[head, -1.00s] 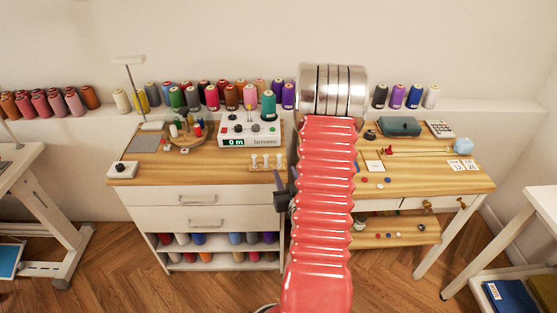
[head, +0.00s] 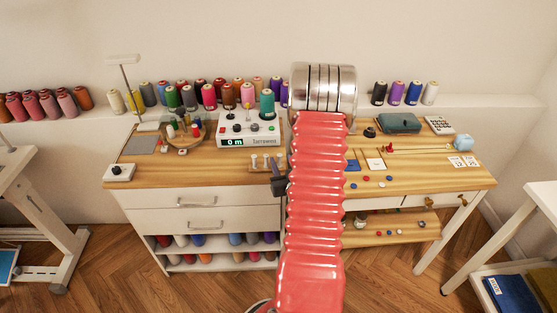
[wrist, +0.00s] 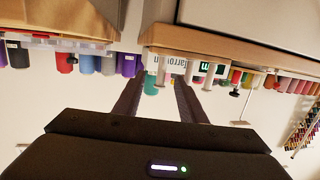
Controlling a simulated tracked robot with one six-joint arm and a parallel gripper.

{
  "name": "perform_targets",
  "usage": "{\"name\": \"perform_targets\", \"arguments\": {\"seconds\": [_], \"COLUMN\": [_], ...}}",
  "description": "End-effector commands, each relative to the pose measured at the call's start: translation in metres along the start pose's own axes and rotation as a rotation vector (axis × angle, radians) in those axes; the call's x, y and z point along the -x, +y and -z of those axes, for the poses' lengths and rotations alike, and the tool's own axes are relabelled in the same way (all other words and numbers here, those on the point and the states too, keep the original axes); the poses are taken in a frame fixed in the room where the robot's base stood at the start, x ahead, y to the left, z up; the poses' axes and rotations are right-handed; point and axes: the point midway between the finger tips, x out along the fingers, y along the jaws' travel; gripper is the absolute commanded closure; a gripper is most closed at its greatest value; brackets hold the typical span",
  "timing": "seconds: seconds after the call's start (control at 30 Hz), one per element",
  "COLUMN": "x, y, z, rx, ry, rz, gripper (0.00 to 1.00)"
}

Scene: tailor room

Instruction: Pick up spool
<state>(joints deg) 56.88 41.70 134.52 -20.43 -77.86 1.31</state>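Three small whitish spools stand on a wooden rack (head: 267,171) at the sewing table's front edge; one spool (head: 266,160) is at the middle. More thread cones, such as a teal one (head: 267,103), stand behind. Which spool is meant is not clear. My gripper (wrist: 158,98) is open in the wrist view, which is upside down, with nothing between its two dark fingers. The small pale spools (wrist: 188,70) show just beyond the fingertips, apart from them. In the head view my arm hides most of the gripper; a dark part shows just below the rack.
A white thread-counter box (head: 248,131) reading "0 m" stands behind the rack. A black-knobbed white box (head: 119,172) sits at the left front. Buttons and cards lie on the right table.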

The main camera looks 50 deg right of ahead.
Motion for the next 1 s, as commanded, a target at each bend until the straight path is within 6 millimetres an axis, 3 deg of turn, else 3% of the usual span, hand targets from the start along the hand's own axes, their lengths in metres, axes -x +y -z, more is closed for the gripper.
{"name": "perform_targets", "arguments": {"seconds": [0.23, 0.8, 1.0], "x": [-0.018, -0.017, -0.017], "y": [0.01, 0.016, 0.016], "z": [-0.002, -0.002, -0.002], "rx": [-0.001, -0.002, -0.002], "ry": [0.0, 0.0, 0.0], "rz": [-0.001, -0.011, -0.012], "gripper": [0.63, 0.63, 0.76]}}
